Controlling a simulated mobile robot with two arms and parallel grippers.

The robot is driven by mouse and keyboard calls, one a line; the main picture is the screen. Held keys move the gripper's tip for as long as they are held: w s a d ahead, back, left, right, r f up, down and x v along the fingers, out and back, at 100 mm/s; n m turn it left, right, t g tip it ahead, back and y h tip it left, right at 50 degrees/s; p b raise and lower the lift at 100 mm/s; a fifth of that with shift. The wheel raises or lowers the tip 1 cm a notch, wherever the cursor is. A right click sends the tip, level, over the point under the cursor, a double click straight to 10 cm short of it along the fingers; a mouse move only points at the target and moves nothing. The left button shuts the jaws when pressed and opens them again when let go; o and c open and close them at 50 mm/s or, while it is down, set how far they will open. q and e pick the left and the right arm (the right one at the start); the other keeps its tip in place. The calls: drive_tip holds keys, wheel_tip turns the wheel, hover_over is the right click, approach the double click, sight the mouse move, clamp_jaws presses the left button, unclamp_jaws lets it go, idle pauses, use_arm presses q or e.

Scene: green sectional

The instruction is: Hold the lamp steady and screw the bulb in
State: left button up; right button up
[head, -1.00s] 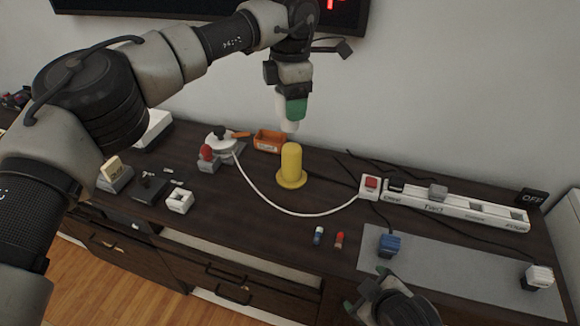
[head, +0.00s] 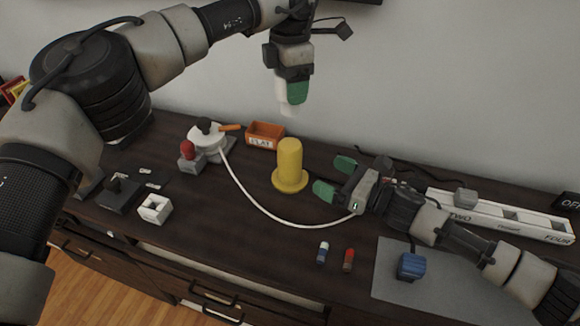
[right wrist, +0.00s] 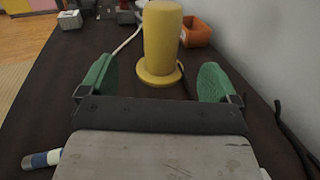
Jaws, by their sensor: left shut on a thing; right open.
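The yellow lamp (head: 289,168) stands upright on its round base on the dark desk. It also shows in the right wrist view (right wrist: 160,40), ahead of and between the two green fingertips. My left gripper (head: 296,92) is above the lamp, pointing down, shut on a pale white bulb (head: 289,109). The bulb hangs above the lamp's top, apart from it, and is partly hidden by the fingers. My right gripper (head: 334,177) is low over the desk just right of the lamp. It is open and empty, its fingers (right wrist: 156,82) pointing towards the lamp without touching it.
An orange bin (head: 265,136) stands behind the lamp. A white cord (head: 262,205) curves across the desk in front. Two small cylinders, one blue and white (head: 323,252), one red (head: 348,260), lie in front.

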sight(289, 156)
use_arm(q)
drive_tip(key=shift+w+f, duration=0.35)
drive_tip(key=shift+f, duration=0.1)
use_arm(e)
drive_tip(key=shift+w+d+f+n, duration=0.15)
drive_tip(key=shift+w+f+n, duration=0.2)
drive_tip(key=shift+w+n, duration=0.1)
use_arm(q)
drive_tip(key=shift+s+r, duration=0.25)
drive_tip(key=shift+s, duration=0.05)
use_arm(e)
drive_tip(key=shift+s+r, duration=0.2)
drive_tip(key=shift+s, duration=0.05)
use_arm(q)
drive_tip(key=shift+w+f, duration=0.1)
use_arm(e)
drive_tip(key=shift+w+a, duration=0.2)
drive_tip(key=x, duration=1.1)
drive_tip(key=shift+w+a, duration=0.1)
drive_tip(key=shift+a, duration=0.15)
drive_tip(key=shift+c, duration=0.4)
drive_tip(key=c, duration=1.3)
use_arm(q)
drive_tip(key=shift+f, duration=2.45)
drive_tip(key=shift+f, duration=0.1)
